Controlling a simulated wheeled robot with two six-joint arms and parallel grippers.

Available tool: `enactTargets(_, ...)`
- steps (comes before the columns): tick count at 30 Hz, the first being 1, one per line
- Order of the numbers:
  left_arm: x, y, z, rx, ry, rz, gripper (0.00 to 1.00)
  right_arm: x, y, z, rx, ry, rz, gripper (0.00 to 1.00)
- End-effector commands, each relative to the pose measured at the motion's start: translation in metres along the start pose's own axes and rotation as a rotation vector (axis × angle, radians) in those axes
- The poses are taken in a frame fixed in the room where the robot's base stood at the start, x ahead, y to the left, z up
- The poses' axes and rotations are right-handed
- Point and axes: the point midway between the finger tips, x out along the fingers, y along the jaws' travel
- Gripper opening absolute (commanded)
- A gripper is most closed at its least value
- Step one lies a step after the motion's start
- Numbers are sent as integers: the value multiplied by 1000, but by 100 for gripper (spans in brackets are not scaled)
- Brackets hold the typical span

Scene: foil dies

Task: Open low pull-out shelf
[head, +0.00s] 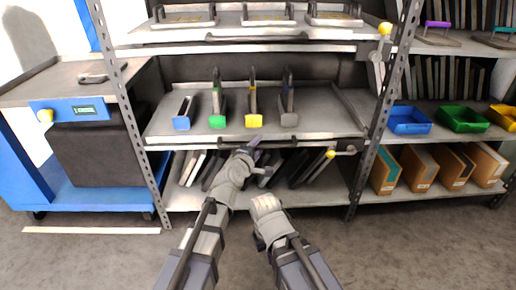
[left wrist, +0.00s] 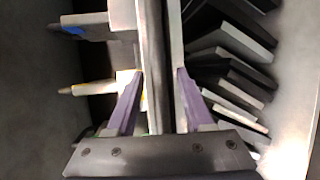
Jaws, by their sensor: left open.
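The low pull-out shelf (head: 330,122) is a grey tray at the middle level of the rack, with a dark bar handle (head: 300,143) along its front edge. It looks pushed in. My left gripper (head: 253,146) is at the middle of that front edge. In the left wrist view its purple fingers (left wrist: 158,88) are open, one on each side of the dark handle bar (left wrist: 164,60) and the pale shelf edge. I cannot tell whether they touch it. My right arm's wrist shows at lower centre in the head view, but its fingers are hidden.
Dies with blue, green (head: 217,121) and yellow feet stand on the shelf. Leaning dark plates (head: 305,168) fill the level below. A yellow knob (head: 330,153) is near the right post (head: 380,110). A blue cart (head: 100,195) stands left. The floor in front is clear.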

Motion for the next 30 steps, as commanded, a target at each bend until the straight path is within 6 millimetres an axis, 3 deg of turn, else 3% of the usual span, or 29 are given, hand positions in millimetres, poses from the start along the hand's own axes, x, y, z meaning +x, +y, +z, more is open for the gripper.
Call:
enactTargets(7, 0, 0, 0, 0, 0, 0, 50, 0, 0, 0, 0, 0, 0, 0)
enactTargets(20, 0, 0, 0, 0, -1, 0, 2, 0, 0, 0, 0, 0, 0, 0)
enactTargets(30, 0, 0, 0, 0, -1, -1, 0, 0, 0, 0, 0, 0, 0, 0)
